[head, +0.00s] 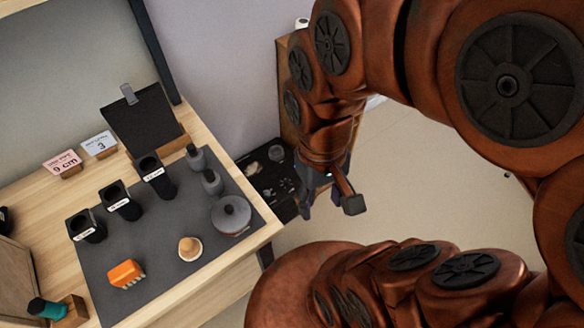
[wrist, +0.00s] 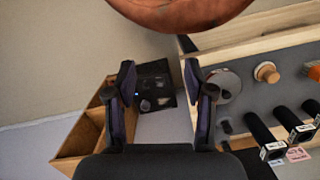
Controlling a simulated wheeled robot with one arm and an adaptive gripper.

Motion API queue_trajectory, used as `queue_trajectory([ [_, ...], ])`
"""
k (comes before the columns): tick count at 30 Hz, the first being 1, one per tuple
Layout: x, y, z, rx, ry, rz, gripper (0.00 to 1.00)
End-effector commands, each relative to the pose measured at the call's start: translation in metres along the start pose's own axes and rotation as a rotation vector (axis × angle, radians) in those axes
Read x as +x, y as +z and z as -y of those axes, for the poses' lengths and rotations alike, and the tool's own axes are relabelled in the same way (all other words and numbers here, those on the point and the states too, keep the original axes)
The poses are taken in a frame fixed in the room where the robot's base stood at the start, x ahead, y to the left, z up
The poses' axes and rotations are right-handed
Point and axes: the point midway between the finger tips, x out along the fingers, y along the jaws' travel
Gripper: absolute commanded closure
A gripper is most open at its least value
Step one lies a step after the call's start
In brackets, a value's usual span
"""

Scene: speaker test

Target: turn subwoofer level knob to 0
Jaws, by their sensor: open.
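A black panel (head: 268,172) stands low beside the table, with several small round and pale shapes on it. I cannot tell which shape is the subwoofer level knob, and its setting is too small to read. The panel also shows between my fingers in the wrist view (wrist: 153,88), with a tiny blue light at its left. My gripper (head: 330,203) is open and empty. In the wrist view, my gripper (wrist: 159,72) has its two fingers wide apart, in front of the panel and clear of it. In the head view it is to the right of the panel.
A wooden table (head: 205,289) with a dark mat (head: 165,250) is at left. It holds black cups (head: 120,203), a grey lidded pot (head: 231,215) and an orange block (head: 126,273). An open wooden box (wrist: 82,141) is left of the panel.

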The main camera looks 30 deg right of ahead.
Motion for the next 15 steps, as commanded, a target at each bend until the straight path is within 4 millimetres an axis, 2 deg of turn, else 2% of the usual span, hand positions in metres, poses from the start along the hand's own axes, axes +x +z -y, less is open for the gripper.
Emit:
queue_trajectory([
  [1,0.013,-0.009,0.002,0.026,-0.008,0.0,0.47],
  [5,0.038,-0.041,0.008,0.141,-0.042,-0.019,0.47],
  [15,0.114,-0.146,0.019,0.558,-0.167,-0.051,0.47],
])
